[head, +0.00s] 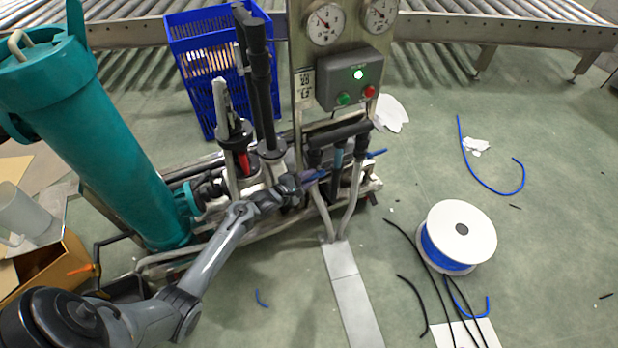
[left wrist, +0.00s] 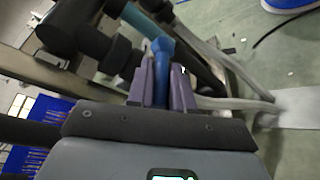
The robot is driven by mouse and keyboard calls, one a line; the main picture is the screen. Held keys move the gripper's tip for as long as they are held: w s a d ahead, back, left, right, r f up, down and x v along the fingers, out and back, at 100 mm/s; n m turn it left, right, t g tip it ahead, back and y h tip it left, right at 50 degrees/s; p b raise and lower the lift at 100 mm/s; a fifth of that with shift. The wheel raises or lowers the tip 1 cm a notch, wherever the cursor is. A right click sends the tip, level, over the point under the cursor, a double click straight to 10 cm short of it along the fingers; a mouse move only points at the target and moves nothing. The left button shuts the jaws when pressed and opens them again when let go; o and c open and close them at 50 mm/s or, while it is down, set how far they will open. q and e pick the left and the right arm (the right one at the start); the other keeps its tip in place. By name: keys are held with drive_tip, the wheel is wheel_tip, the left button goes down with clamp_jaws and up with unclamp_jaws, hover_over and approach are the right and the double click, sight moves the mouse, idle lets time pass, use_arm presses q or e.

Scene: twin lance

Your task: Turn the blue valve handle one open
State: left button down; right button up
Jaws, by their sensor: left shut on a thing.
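The blue valve handle (left wrist: 161,52) shows in the left wrist view, between the two purple fingers of my left gripper (left wrist: 162,85). The fingers are shut on it, one on each side. Its upper end joins a blue-teal part beside black pipe fittings. In the head view my left gripper (head: 311,177) is at the pipework below the control box, and it mostly hides the handle there. My right gripper is not in view.
A grey control box (head: 355,78) with a lit green lamp and gauges stands above the pipes. A teal cylinder (head: 110,140) is at the left. A blue crate (head: 205,60) stands behind. A blue hose reel (head: 455,238) and loose hoses lie on the floor at the right.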

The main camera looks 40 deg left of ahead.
use_arm(q)
drive_tip(key=shift+f, duration=0.1)
drive_tip(key=shift+f+n+t+b, duration=0.3)
drive_tip(key=shift+f+t+b, duration=0.2)
drive_tip(key=shift+t, duration=0.3)
drive_tip(key=t+b, duration=0.1)
drive_tip(key=f+n+t+b, duration=0.1)
drive_tip(key=t, duration=0.1)
drive_tip(key=t+b, duration=0.1)
drive_tip(key=b, duration=0.1)
drive_tip(key=shift+w+d+f+n+t, duration=0.15)
drive_tip(key=shift+w+f+n+t, duration=0.15)
drive_tip(key=shift+w+n+t, duration=0.1)
drive_tip(key=c, duration=1.1)
unclamp_jaws()
